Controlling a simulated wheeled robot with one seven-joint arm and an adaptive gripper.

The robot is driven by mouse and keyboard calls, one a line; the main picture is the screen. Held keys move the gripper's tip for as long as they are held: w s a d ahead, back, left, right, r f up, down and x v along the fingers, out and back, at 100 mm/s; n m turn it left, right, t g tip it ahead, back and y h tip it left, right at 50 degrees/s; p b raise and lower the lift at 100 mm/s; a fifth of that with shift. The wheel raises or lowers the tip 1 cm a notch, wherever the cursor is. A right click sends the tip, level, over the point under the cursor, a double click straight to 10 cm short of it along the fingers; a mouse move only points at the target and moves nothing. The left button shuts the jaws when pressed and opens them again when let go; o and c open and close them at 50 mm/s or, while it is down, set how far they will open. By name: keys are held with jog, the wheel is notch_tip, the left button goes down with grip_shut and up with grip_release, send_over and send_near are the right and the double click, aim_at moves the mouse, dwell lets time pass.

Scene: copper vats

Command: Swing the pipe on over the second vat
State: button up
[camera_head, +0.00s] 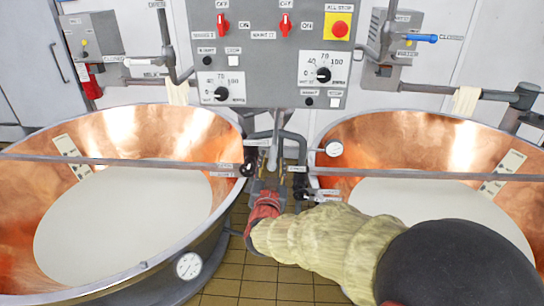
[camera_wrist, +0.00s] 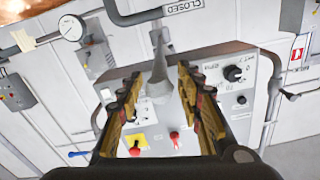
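Two copper vats stand side by side, a left vat (camera_head: 210,130) and a right vat (camera_head: 345,130), both holding white liquid. A grey upright pipe-like part (camera_head: 275,140) hangs between them below the control panel. My gripper (camera_head: 271,180), on a yellowish-sleeved arm, reaches into the gap between the vats just below it. In the wrist view, my gripper (camera_wrist: 160,82) has its fingers apart, and a grey tapered part (camera_wrist: 160,85) shows between them. I cannot tell whether the fingers touch it. The wrist picture is upside down.
The control panel (camera_head: 290,50) with red switches and dials stands behind the gap. Thin bars cross the left vat (camera_head: 120,160) and the right vat (camera_head: 430,175). Tiled floor shows below.

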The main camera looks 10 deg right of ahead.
aim_at(273, 156)
jog(key=shift+x, duration=2.1)
jog(key=shift+c, duration=0.2)
grip_shut()
